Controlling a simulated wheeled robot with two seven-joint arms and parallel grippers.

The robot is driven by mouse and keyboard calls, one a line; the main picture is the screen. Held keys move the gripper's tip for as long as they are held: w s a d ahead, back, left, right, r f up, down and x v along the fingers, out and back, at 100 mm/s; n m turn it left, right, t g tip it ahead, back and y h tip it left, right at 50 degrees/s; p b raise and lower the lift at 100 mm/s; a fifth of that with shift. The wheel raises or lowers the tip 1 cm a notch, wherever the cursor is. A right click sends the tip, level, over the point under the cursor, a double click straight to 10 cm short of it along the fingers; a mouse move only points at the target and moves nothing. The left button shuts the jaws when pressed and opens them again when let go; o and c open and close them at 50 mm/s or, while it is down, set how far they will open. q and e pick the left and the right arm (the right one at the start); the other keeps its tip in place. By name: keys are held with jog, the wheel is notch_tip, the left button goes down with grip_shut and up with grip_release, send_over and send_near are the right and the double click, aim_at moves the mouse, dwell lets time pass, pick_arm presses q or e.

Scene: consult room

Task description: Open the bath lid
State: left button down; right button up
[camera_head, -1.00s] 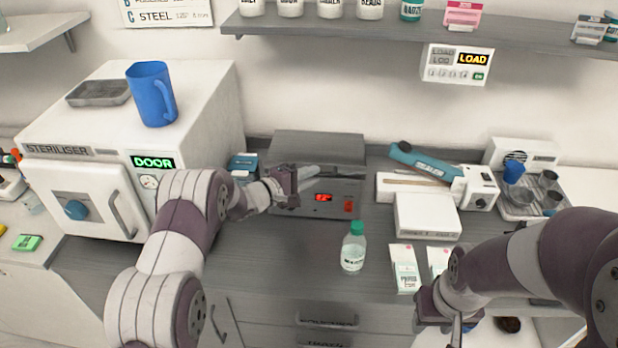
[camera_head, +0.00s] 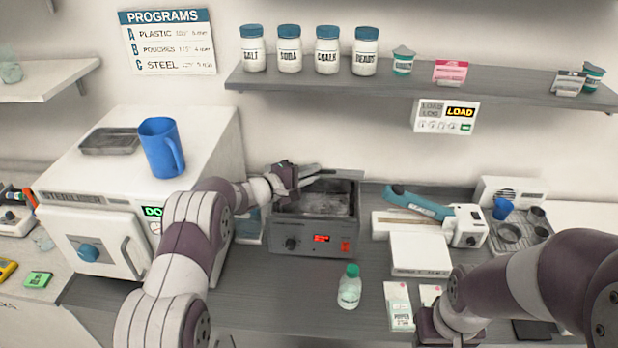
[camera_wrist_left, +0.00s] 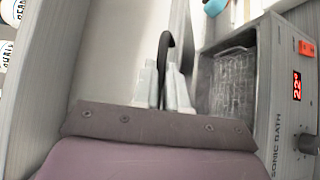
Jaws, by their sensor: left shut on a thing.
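The grey sonic bath (camera_head: 313,240) stands on the dark worktop against the back wall, with a red display on its front. Its top is uncovered and its basin shows, also in the left wrist view (camera_wrist_left: 232,82). The lid (camera_head: 346,180) is raised at the back of the bath. My left gripper (camera_head: 308,173) is above the back left of the basin. In the left wrist view its fingers (camera_wrist_left: 165,88) are shut on the dark, curved lid handle (camera_wrist_left: 166,48). My right gripper (camera_head: 432,328) is low at the right; its fingertips are out of sight.
The steriliser (camera_head: 95,237) stands left of the bath, with a blue jug (camera_head: 160,148) on top. A green-capped bottle (camera_head: 349,290) stands in front of the bath. A sealer (camera_head: 420,205) and white box (camera_head: 420,254) are right. A shelf (camera_head: 420,87) hangs above.

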dwell(0.3)
pick_arm(q)
jog(key=c, duration=1.2)
grip_release()
jog(key=shift+w, duration=0.1)
jog(key=shift+o, duration=0.2)
jog(key=shift+w+f, duration=0.15)
jog(key=shift+w, duration=0.05)
jog(key=b+v, duration=0.4)
jog(key=v, duration=0.8)
jog(key=shift+s+a, duration=0.25)
jog(key=shift+a, duration=0.05)
jog(key=shift+c, duration=0.3)
